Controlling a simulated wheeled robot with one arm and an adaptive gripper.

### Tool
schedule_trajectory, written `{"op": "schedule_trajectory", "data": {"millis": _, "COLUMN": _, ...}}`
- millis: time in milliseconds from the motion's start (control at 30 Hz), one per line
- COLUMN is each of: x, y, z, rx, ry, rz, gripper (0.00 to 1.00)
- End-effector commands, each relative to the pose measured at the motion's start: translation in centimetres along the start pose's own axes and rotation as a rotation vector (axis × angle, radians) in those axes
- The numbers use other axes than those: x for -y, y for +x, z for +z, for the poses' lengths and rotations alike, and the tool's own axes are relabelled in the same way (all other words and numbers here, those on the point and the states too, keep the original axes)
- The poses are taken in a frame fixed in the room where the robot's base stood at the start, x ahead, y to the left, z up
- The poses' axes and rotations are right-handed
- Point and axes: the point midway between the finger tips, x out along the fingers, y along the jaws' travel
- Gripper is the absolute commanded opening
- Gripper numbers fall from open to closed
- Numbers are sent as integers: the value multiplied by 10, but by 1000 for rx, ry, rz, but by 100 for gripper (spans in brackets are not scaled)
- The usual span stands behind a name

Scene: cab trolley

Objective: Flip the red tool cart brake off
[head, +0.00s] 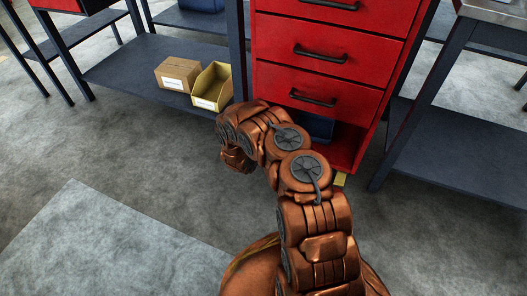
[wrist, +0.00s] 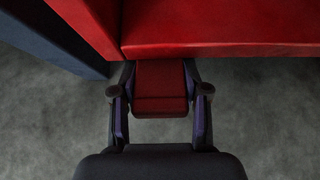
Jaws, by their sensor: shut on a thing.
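The red tool cart (head: 325,60) stands upright beyond my arm in the head view, with black drawer handles. In the wrist view its red body (wrist: 220,30) fills the top. A small red brake pedal (wrist: 161,88) sticks out from under the cart's edge toward my gripper. My gripper (wrist: 160,95) has one dark finger on each side of the pedal and is shut on it. I cannot tell the pedal's tilt from this angle. In the head view my own arm hides the pedal and the fingers.
A dark workbench with a low shelf (head: 150,65) is left of the cart, holding a cardboard box (head: 178,75) and a yellow bin (head: 212,87). Another dark bench (head: 455,150) stands close on the right. The grey floor (head: 110,215) at front left is clear.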

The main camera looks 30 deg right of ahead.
Motion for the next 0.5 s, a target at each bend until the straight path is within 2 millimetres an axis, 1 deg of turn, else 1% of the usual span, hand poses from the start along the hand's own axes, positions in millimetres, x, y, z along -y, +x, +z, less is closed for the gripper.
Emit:
{"op": "schedule_trajectory", "data": {"millis": 167, "x": -1, "y": 0, "z": -1, "rx": -1, "ry": -1, "rz": 1, "gripper": 0}}
{"op": "schedule_trajectory", "data": {"millis": 200, "x": -1, "y": 0, "z": -1, "rx": -1, "ry": -1, "rz": 1, "gripper": 46}}
{"op": "schedule_trajectory", "data": {"millis": 433, "x": 0, "y": 0, "z": 0, "rx": 0, "ry": -1, "rz": 1, "gripper": 70}}
{"op": "schedule_trajectory", "data": {"millis": 500, "x": 0, "y": 0, "z": 0, "rx": 0, "ry": -1, "rz": 0, "gripper": 71}}
